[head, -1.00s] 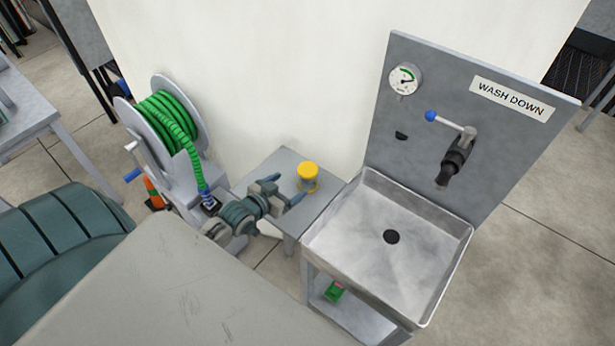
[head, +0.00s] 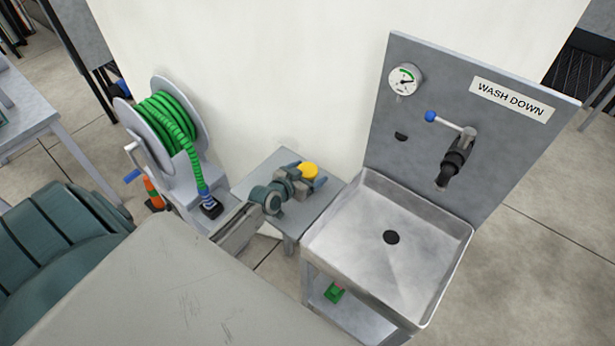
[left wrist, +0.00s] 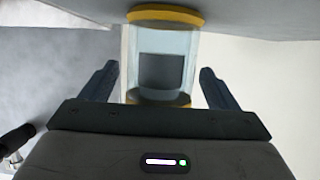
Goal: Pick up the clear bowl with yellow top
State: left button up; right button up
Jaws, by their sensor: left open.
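The clear bowl with yellow top stands on the small grey table (head: 323,199); its yellow top (head: 309,170) shows in the head view, and its lower part is hidden behind my gripper. In the left wrist view the clear container (left wrist: 162,62) has a clear wall with a yellow band at each end. My left gripper (head: 305,183) is open, with its blue fingers at either side of the container. In the left wrist view the fingers (left wrist: 160,85) stand apart from it, with a gap on each side. My right gripper is not in view.
A steel sink (head: 345,238) with a tap and a gauge panel stands right beside the table. A hose reel (head: 170,125) with green hose and an orange cone (head: 153,193) are at the left. A white wall (head: 290,80) is behind.

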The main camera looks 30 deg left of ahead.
aim_at(307, 169)
pick_arm(q)
jog(key=shift+c, duration=0.2)
jog(key=shift+s, duration=0.1)
jog(key=c, duration=1.1)
jog(key=shift+r, duration=0.15)
jog(key=shift+r, duration=0.55)
notch_tip(307, 169, up, 2)
jog(key=shift+r, duration=0.1)
jog(key=s+a, duration=0.3)
jog(key=s+a+r+p, duration=0.1)
jog(key=s+a, duration=0.7)
jog(key=shift+s+r, duration=0.15)
jog(key=shift+r, duration=0.05)
